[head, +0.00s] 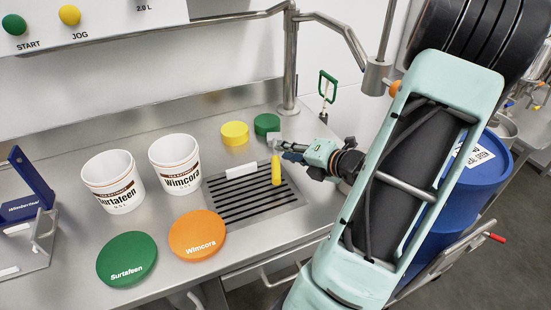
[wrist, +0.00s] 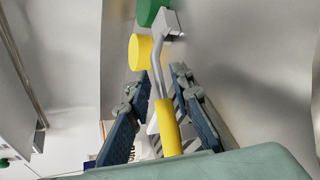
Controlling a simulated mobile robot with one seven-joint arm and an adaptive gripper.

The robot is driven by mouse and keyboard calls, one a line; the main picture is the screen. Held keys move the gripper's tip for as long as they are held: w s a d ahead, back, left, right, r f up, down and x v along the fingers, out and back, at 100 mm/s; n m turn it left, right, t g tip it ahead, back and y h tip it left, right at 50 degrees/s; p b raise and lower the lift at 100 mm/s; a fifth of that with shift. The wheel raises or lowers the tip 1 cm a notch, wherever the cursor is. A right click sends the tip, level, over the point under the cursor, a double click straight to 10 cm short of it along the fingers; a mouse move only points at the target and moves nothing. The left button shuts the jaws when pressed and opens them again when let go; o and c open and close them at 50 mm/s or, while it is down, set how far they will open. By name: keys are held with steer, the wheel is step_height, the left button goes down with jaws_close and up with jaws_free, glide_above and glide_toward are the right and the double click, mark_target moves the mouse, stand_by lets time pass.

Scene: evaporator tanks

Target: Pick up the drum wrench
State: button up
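The drum wrench (head: 276,170) has a yellow handle and a bent grey metal shaft with a blocky head. In the head view its handle shows over the slotted drain grate, and I cannot tell whether it rests there. In the wrist view the wrench (wrist: 168,127) runs lengthwise between the two blue-grey fingers, its head pointing away. My gripper (head: 284,148) is at the wrench, coming from the right. In the wrist view my gripper (wrist: 159,82) is open, with its fingers spread on either side of the wrench and gaps showing. Part of the shaft is hidden in the head view.
Yellow (head: 234,134) and green (head: 267,124) round blocks stand behind the grate (head: 235,207). White Surtafeen (head: 112,183) and Wimcora (head: 175,166) buckets stand left, with green (head: 126,259) and orange (head: 197,236) lids in front. A steel pipe (head: 291,60) rises behind. A blue drum (head: 470,190) stands right.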

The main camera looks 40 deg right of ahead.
steer(key=b+x, duration=0.1)
steer(key=x, duration=0.1)
steer(key=b+x, duration=0.1)
steer(key=x, duration=0.2)
steer(key=shift+w, duration=0.4)
steer(key=shift+c, duration=0.3)
jaws_close()
steer(key=shift+r, duration=0.1)
